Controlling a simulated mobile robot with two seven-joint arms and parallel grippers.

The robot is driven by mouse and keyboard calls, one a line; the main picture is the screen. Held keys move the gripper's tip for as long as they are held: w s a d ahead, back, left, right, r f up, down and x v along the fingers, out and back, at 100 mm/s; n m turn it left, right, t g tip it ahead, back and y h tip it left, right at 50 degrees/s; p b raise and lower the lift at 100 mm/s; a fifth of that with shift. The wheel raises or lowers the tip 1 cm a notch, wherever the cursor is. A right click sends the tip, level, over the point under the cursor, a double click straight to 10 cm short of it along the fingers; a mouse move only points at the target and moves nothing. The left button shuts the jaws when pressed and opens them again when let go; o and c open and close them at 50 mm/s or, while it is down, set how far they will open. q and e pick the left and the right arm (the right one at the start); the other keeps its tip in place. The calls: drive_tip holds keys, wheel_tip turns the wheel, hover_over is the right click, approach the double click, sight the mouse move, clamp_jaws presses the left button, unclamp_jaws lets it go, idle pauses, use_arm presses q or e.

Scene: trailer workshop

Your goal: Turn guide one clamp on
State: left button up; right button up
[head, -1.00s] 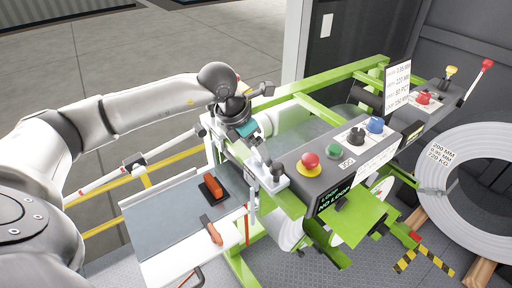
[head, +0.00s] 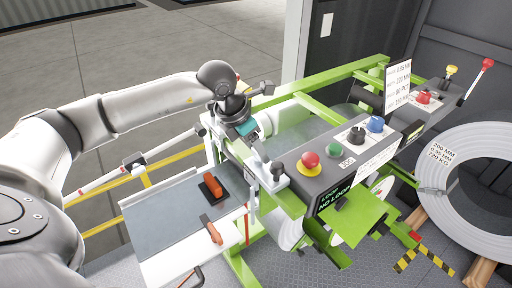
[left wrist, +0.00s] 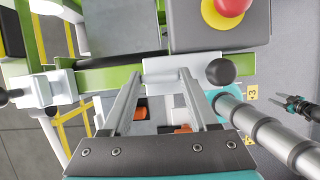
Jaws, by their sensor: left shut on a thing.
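My left gripper (left wrist: 160,76) reaches down over the front edge of the green machine. In the left wrist view its two straight fingers stand apart, with a white guide block (left wrist: 165,67) at their tips, and they appear closed on it. A black ball knob (left wrist: 220,72) sits just right of the fingers. In the head view the gripper's wrist hides part of the guide, and a white block with dark knobs (head: 275,180) shows beside the control box. I cannot tell which guide number this is.
The control box (head: 345,160) with red, green, black and blue knobs stands close right of the gripper. A grey table (head: 180,215) with orange-handled tools lies in front. Green frame bars surround the gripper.

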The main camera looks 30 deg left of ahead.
use_arm(q)
drive_tip(key=m+h+b, duration=0.1)
drive_tip(key=m+b, duration=0.1)
drive_tip(key=m, duration=0.1)
drive_tip(key=shift+w+a, duration=0.1)
drive_tip(key=m+g+b, duration=0.1)
drive_tip(key=m, duration=0.1)
drive_tip(key=m+h, duration=0.1)
drive_tip(key=m, duration=0.1)
drive_tip(key=shift+w+m+g+b, duration=0.1)
drive_tip(key=shift+m+g+b, duration=0.2)
drive_tip(key=shift+g+b, duration=0.1)
drive_tip(key=m+g, duration=0.1)
drive_tip(key=m, duration=0.1)
drive_tip(key=m+g+b, duration=0.1)
drive_tip(key=m, duration=0.2)
drive_tip(key=shift+w+h, duration=0.15)
drive_tip(key=shift+h, duration=0.25)
drive_tip(key=shift+m+g+b, duration=0.75)
drive_tip(key=shift+m+g, duration=0.25)
drive_tip(key=shift+m, duration=1.5)
drive_tip(key=shift+r+y, duration=0.1)
drive_tip(key=shift+y, duration=0.2)
drive_tip(key=o, duration=1.4)
drive_tip(key=p+v, duration=0.4)
drive_tip(key=v, duration=1.1)
drive_tip(key=shift+a, duration=0.15)
